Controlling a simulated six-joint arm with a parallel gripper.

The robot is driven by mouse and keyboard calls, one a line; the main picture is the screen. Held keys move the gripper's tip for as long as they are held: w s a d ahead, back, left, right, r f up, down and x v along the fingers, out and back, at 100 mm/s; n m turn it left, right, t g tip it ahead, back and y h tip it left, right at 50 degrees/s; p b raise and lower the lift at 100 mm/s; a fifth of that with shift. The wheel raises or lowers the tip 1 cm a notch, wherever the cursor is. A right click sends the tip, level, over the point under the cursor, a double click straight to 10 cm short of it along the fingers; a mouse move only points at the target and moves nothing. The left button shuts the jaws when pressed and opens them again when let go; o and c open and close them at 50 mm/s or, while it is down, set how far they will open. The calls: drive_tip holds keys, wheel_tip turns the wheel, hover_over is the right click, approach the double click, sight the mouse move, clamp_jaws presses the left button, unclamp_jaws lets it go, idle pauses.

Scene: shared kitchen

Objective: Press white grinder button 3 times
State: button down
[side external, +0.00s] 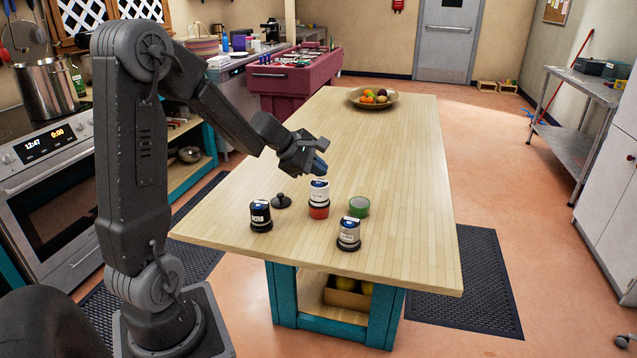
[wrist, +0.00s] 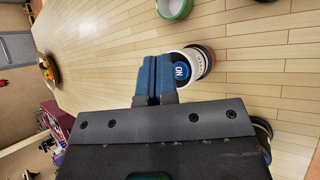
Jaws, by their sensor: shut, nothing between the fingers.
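The white grinder (side external: 319,190) stands upright near the middle of the group on the wooden table, with a white upper part and a red lower part. In the wrist view its white body shows beside my fingers, with a round blue button (wrist: 182,71) bearing white letters on top. My gripper (side external: 320,166) is shut and empty, its blue fingertips pointing down just above the grinder's top. In the wrist view the closed fingertips (wrist: 153,70) overlap the near edge of the grinder, beside the button. I cannot tell whether they touch it.
A dark jar (side external: 260,216) and a small black lid (side external: 281,201) are left of the grinder. A green cup (side external: 359,206) stands to its right, and a white-banded jar (side external: 349,233) in front. A fruit bowl (side external: 373,97) is at the far end. The table between is clear.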

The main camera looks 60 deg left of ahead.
sight(318, 184)
drive_tip(key=shift+f, duration=0.15)
drive_tip(key=shift+f, duration=0.3)
drive_tip(key=shift+f, duration=0.4)
idle(0.6)
drive_tip(key=shift+r, duration=0.85)
drive_tip(key=shift+r, duration=0.1)
drive_tip(key=shift+r, duration=2.95)
